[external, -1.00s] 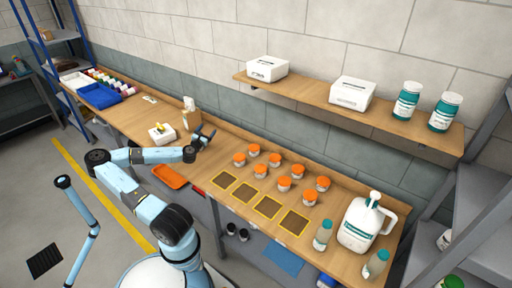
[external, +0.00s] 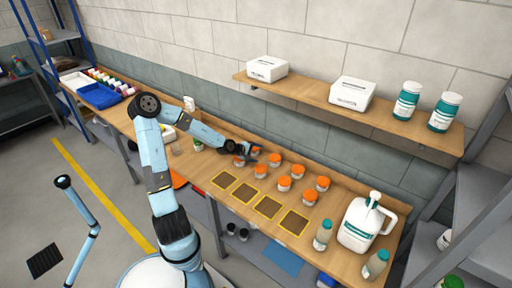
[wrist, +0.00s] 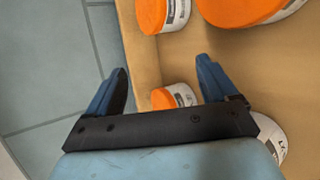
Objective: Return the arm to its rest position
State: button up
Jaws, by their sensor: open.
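My gripper (external: 252,154) is at the back row of orange-lidded jars on the wooden bench (external: 335,215). In the wrist view its two blue fingers (wrist: 160,78) are spread wide and hold nothing. One orange-lidded jar (wrist: 167,98) shows between the fingers, seemingly beyond them; I cannot tell how far. My arm (external: 152,165) rises from its base, bends at a high elbow and reaches right and down over the bench. It hides part of the bench's left half.
Orange-lidded jars (external: 298,171) stand close to my gripper. Four yellow-edged squares (external: 267,207) lie bare in front. A white jug (external: 361,226) and bottles (external: 322,234) stand right. A shelf (external: 385,113) with boxes overhangs the back. A green-lidded jar (external: 198,144) sits under my forearm.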

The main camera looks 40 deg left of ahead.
jog(key=s+m, duration=0.1)
jog(key=s+d+f+g, duration=0.1)
jog(key=m+g+y, duration=0.1)
jog(key=shift+s+d+f+m, duration=0.3)
jog(key=shift+s+d+f, duration=0.05)
jog(key=shift+s+d, duration=0.05)
jog(key=s, duration=0.1)
jog(key=s+m+g+y, duration=0.1)
jog(key=s+m, duration=0.1)
jog(key=shift+s+d+r+g+y, duration=0.1)
jog(key=shift+s+r+g+y, duration=0.15)
jog(key=shift+r+g+y, duration=0.1)
jog(key=s+r+m, duration=0.3)
jog(key=s+r, duration=0.4)
jog(key=s, duration=0.3)
jog(key=s+r+m+g+y, duration=0.1)
jog(key=s+r+m, duration=0.3)
jog(key=s+r, duration=0.3)
jog(key=s+d+r+m+y, duration=0.1)
jog(key=s+r+m, duration=0.3)
jog(key=s, duration=0.9)
notch_tip(320, 180, up, 4)
jog(key=shift+s+f, duration=0.15)
jog(key=shift+s, duration=0.2)
jog(key=shift+d, duration=0.1)
